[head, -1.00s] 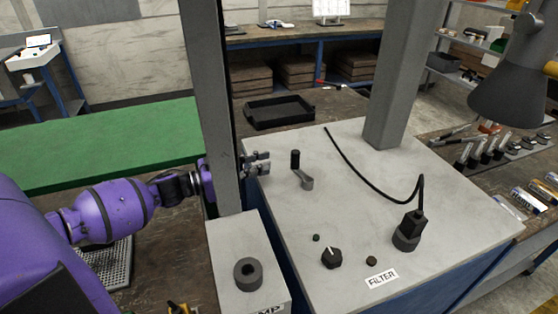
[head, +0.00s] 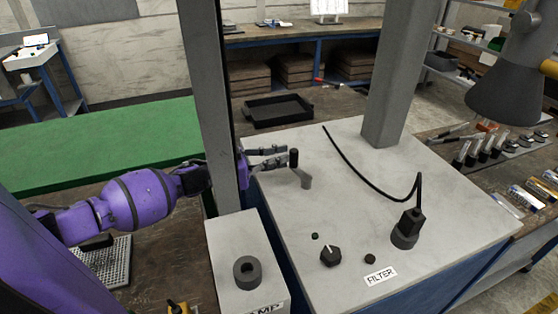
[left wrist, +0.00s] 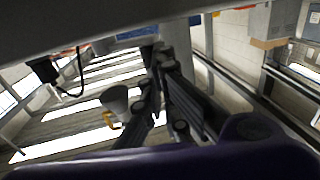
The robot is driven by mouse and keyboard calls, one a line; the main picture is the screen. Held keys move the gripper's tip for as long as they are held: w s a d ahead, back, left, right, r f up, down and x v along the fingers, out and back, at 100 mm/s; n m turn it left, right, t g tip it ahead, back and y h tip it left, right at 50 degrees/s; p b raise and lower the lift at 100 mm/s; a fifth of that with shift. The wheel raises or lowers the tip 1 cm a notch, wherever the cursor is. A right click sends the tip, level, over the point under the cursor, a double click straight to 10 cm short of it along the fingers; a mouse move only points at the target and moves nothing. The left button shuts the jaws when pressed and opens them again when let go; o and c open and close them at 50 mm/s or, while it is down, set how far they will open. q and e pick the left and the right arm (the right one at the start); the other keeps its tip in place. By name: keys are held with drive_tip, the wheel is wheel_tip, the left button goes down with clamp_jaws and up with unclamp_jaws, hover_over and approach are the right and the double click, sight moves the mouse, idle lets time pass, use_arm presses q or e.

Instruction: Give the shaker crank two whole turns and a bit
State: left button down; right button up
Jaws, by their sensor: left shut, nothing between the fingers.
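The shaker crank (head: 305,181) is a grey arm on top of the large grey cabinet (head: 340,215). Its upright black handle (head: 294,158) stands at the arm's far-left end. My left gripper (head: 280,156) reaches past the grey post from the left, with its fingertips just left of the handle. It is shut with nothing held. I cannot tell whether the fingertips touch the handle. In the left wrist view the gripper fingers (left wrist: 170,95) show in the middle, and I cannot make out the crank there. My right gripper is not in view.
A grey post (head: 210,110) stands close beside my left wrist. A black cable (head: 375,185) runs across the cabinet top to a plug (head: 406,230). A knob (head: 330,257) sits near the front. A lower box with a round socket (head: 247,272) stands at front left.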

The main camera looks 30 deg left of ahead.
use_arm(q)
drive_tip(key=shift+w+a+f+m, duration=0.1)
drive_tip(key=shift+w+f+m, duration=0.1)
drive_tip(key=shift+m, duration=0.1)
drive_tip(key=shift+g+h+b, duration=0.3)
drive_tip(key=shift+b, duration=0.05)
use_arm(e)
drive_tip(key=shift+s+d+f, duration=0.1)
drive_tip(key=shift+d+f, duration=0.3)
use_arm(q)
drive_tip(key=shift+w+m+g+h+b, duration=0.25)
drive_tip(key=shift+m+g+h+b, duration=0.05)
drive_tip(key=shift+h, duration=0.1)
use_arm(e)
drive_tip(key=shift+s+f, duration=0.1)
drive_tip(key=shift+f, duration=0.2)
use_arm(q)
drive_tip(key=shift+w, duration=0.2)
drive_tip(key=shift+w+d+r+b, duration=0.1)
drive_tip(key=shift+w+d+b, duration=0.2)
drive_tip(key=shift+w, duration=0.35)
drive_tip(key=shift+w+d+b, duration=0.2)
drive_tip(key=shift+w+b, duration=0.05)
drive_tip(key=shift+w, duration=0.5)
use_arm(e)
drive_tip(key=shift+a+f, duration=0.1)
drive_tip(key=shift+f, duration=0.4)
use_arm(q)
drive_tip(key=shift+w+d, duration=0.1)
